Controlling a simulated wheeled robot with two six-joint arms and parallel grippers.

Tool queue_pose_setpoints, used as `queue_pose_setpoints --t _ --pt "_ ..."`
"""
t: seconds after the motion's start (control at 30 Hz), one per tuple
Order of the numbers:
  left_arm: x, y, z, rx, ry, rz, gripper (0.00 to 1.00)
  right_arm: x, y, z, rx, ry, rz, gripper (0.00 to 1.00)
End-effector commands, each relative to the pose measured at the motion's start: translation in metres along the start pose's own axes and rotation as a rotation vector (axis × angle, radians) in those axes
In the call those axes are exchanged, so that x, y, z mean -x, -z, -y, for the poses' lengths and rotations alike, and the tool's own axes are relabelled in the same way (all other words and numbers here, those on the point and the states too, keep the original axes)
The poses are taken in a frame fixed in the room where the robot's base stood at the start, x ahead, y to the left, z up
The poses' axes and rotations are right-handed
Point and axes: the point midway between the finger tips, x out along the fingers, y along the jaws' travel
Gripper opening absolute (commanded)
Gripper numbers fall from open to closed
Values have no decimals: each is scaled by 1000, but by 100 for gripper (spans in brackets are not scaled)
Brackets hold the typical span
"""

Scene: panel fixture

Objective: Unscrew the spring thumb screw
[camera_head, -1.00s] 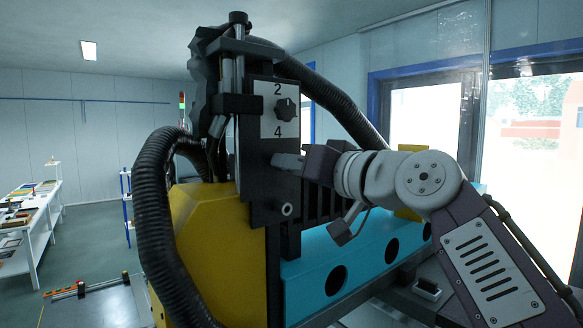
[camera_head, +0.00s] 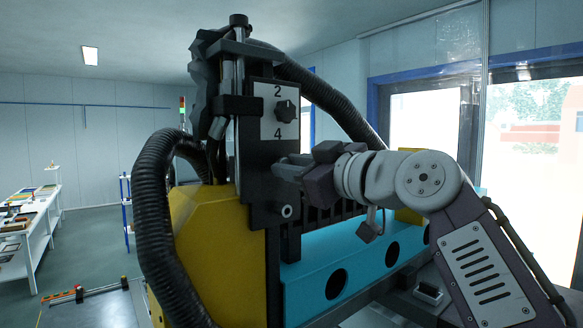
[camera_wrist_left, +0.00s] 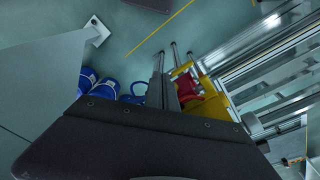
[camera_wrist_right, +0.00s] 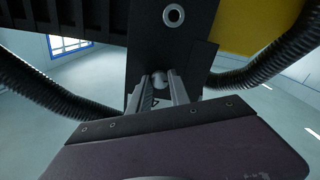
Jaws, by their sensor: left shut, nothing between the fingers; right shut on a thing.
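The black panel plate (camera_head: 262,190) of the fixture stands upright in the head view and carries a dial (camera_head: 286,110) between the numbers 2 and 4. My right gripper (camera_head: 277,168) reaches the plate from the right, below the dial. In the right wrist view its two grey fingers (camera_wrist_right: 161,92) are shut around the small rounded grey head of the thumb screw (camera_wrist_right: 160,80), at the plate. The fingers hide most of the screw. My left gripper (camera_wrist_left: 166,88) is shut and empty in the left wrist view, above the floor, away from the fixture.
A black corrugated hose (camera_head: 155,215) hangs left of the plate, by a yellow housing (camera_head: 225,235). Another hose (camera_head: 335,100) curves behind on the right. A cyan beam (camera_head: 345,265) with round holes runs below my right arm. A ring-shaped socket (camera_head: 287,211) sits below the gripper.

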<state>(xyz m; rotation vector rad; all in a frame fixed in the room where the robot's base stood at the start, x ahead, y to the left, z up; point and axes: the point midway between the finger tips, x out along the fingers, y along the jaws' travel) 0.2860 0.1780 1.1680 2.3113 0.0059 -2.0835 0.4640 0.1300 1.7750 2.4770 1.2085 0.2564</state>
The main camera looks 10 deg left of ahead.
Motion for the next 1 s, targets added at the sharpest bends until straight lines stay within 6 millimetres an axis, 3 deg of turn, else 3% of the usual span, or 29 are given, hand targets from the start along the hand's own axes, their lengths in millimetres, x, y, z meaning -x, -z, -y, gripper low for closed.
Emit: queue_pose_setpoints --t 0.7,0.73,0.8,1.0 --pt "-1 0 0 0 0 0 0 -1 -2 1 70 4 5 0" --pt "-1 0 0 0 0 0 0 -1 -2 1 70 4 5 26" --pt "-1 0 0 0 0 0 0 -1 -2 1 70 4 5 45" --pt "-1 0 0 0 0 0 0 0 -1 0 70 2 2 45"
